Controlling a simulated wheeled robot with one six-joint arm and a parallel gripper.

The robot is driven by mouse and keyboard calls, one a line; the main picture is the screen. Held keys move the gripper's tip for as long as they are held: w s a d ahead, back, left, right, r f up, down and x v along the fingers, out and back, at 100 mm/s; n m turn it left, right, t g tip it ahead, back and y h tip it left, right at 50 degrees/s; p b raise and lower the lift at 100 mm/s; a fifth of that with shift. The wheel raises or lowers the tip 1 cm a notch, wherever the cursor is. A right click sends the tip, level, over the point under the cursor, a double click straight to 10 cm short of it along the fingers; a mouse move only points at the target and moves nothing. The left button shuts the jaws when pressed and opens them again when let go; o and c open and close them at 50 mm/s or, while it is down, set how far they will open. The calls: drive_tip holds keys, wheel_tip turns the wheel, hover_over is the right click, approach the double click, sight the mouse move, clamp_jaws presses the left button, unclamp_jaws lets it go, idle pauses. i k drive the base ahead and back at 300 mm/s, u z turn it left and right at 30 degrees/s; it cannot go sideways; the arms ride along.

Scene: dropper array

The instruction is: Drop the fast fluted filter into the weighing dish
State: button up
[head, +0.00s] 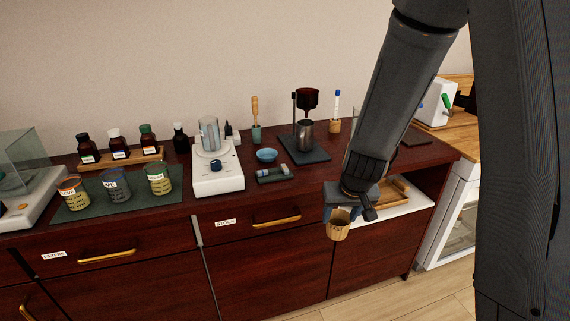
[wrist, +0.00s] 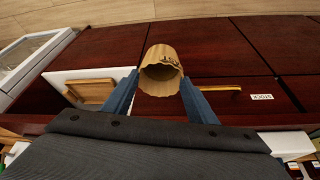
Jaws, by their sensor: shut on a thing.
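My gripper (head: 346,208) is shut on a tan fluted paper filter (head: 338,228), held in the air in front of the counter's right part. In the wrist view, the filter (wrist: 160,70) sits between the two blue fingers, its open ruffled rim showing; dark lettering on it is too small to read. A small blue dish (head: 266,155) stands on the counter, left of and behind my gripper. I cannot tell which is the weighing dish.
A white stirrer (head: 217,180) with a glass beaker, a dripper stand (head: 304,148), several bottles and labelled cups on a green mat (head: 95,205) fill the counter. A white open drawer (head: 398,218) with a wooden tray (head: 393,191) lies beside my gripper. Space before the drawer fronts is clear.

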sight(267, 159)
drive_tip(key=z, duration=0.5)
drive_tip(key=k, duration=1.2)
drive_tip(key=u, duration=0.05)
drive_tip(key=i, duration=0.45)
drive_tip(key=u, duration=0.6)
drive_tip(key=i, duration=1.1)
drive_tip(key=z, duration=0.55)
